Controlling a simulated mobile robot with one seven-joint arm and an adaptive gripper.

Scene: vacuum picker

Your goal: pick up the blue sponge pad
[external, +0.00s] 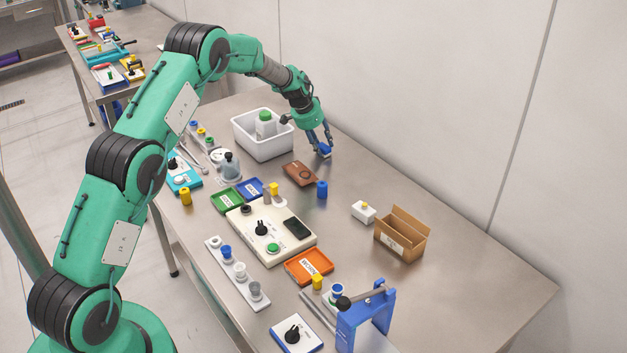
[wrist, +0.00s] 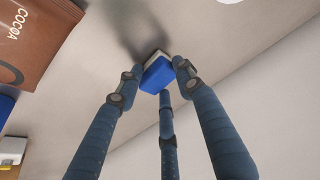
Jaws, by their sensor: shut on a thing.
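The blue sponge pad (external: 324,150) is at the far side of the steel table, near the wall, right of the white bin. In the wrist view the pad (wrist: 159,76) shows a blue face and a pale edge. My gripper (external: 322,148) points down there, its fingers closed around the pad. In the wrist view the blue fingers of my gripper (wrist: 160,80) touch the pad from several sides. A dark shadow lies beside the pad on the table. I cannot tell whether the pad is clear of the surface.
A brown cocoa packet (external: 299,173) lies close by, in front of the pad. The white bin (external: 264,150) with a green-capped bottle (external: 265,127) stands to the left. A cardboard box (external: 401,236) stands to the right.

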